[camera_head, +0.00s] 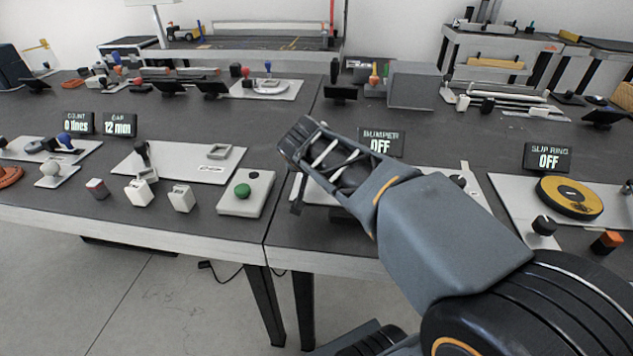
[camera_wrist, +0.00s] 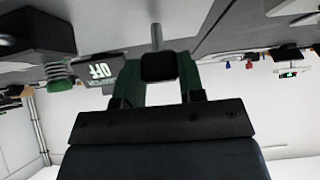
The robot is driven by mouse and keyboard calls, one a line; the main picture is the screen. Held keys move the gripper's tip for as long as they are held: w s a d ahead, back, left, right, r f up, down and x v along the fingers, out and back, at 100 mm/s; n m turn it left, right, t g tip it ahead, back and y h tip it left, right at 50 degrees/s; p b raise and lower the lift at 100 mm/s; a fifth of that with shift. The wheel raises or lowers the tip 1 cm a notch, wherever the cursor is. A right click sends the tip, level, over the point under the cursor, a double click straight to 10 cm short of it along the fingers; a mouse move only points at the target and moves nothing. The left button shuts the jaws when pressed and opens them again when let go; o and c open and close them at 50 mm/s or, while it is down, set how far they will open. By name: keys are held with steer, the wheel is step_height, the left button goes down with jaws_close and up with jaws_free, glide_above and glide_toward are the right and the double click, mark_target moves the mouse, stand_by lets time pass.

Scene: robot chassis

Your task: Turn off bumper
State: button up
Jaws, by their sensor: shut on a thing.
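A grey rod (camera_wrist: 156,35) shows just beyond the knob. The knob is hidden there.
Left of my gripper, a panel carries a green button (camera_head: 243,190). In the wrist view, a dark box (camera_wrist: 32,36) with a green coil-like part (camera_wrist: 60,84) is close on the left.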

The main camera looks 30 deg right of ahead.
steer(key=shift+s+a+f+t+b, duration=0.2)
steer(key=shift+t+b, duration=0.3)
steer(key=shift+b, duration=0.95)
steer(key=o, duration=0.9)
steer(key=shift+o, duration=0.2)
steer(key=shift+r, duration=0.15)
